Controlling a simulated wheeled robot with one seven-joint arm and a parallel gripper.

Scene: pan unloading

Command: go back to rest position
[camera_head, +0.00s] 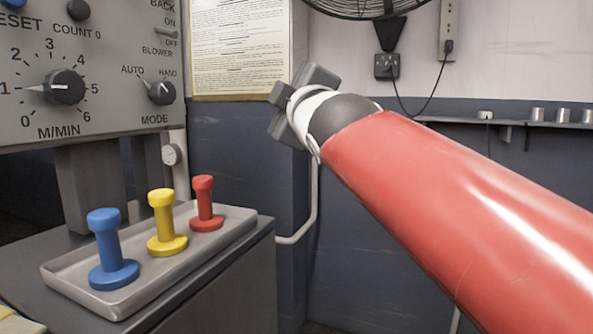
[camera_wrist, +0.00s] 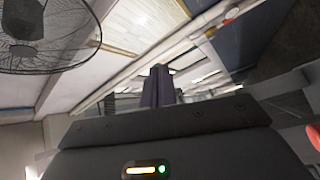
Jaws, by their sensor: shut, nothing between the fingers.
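My gripper (camera_head: 281,112) is raised at the end of my red arm, in the upper middle of the head view, and its fingers are partly hidden behind the wrist. In the wrist view the dark fingers (camera_wrist: 158,84) are together with nothing between them. It is apart from the grey tray (camera_head: 75,277) at the lower left. On that tray stand a blue peg-shaped piece (camera_head: 109,250), a yellow one (camera_head: 165,222) and a red one (camera_head: 206,204), all upright. My gripper is to the right of and above them.
A control panel (camera_head: 110,95) with knobs stands at the left behind the tray. A notice (camera_head: 238,45) hangs on the wall. A fan (camera_head: 385,8) is at the top, and also shows in the wrist view (camera_wrist: 60,55). A shelf (camera_head: 460,121) with small metal cups is at the right.

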